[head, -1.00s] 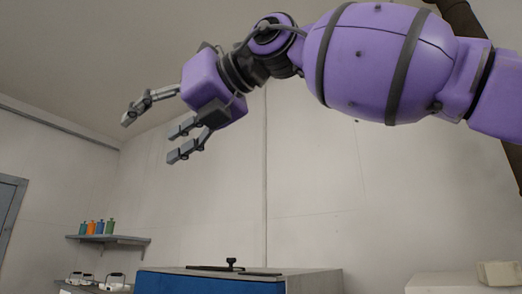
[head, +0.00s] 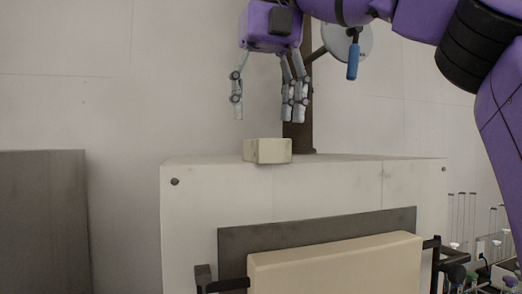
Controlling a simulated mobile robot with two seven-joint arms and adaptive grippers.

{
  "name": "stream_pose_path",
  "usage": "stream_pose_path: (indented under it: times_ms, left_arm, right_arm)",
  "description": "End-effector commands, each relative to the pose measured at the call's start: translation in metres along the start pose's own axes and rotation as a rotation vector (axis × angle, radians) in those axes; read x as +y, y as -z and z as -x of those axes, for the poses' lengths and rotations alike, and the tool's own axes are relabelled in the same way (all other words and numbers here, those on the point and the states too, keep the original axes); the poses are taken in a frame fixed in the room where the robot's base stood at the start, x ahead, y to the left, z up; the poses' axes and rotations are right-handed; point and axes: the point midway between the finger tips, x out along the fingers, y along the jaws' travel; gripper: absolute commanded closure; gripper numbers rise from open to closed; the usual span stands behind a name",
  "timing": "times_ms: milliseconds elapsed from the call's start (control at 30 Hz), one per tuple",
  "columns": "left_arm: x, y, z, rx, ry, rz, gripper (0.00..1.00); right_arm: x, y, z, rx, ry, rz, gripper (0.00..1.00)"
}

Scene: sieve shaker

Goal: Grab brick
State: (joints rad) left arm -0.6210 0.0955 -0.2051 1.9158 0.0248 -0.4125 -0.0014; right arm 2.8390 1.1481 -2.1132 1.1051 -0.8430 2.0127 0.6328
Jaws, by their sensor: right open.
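The brick (head: 267,151) is a small cream block in the head view. It sits on top of a white cabinet (head: 200,210), close to its front edge. My right gripper (head: 266,113) is above the brick with its fingers pointing down. Its fingers are spread open and nothing is between them. A small gap shows between the fingertips and the top of the brick. My left gripper is not in view.
A dark post (head: 300,128) stands behind the brick, with a round disc and a blue handle (head: 353,62) to its upper right. A cream padded panel (head: 335,262) is on the cabinet's front. A grey block (head: 42,220) stands at left. Glassware (head: 463,215) is at right.

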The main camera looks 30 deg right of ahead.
Motion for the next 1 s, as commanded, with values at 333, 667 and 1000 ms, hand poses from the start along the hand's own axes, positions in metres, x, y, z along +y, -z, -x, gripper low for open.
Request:
stream_pose_path:
  times_ms: [333, 667, 1000]
  left_arm:
    - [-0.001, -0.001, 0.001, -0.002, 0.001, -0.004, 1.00]
    - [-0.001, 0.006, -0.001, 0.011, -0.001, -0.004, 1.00]
    - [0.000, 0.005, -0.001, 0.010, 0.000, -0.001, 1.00]
  right_arm:
    - [-0.001, -0.001, -0.020, -0.003, -0.001, 0.001, 0.35]
    - [-0.001, -0.001, -0.056, -0.005, -0.001, 0.002, 0.35]
    - [-0.001, 0.000, -0.060, -0.008, -0.002, 0.000, 0.35]
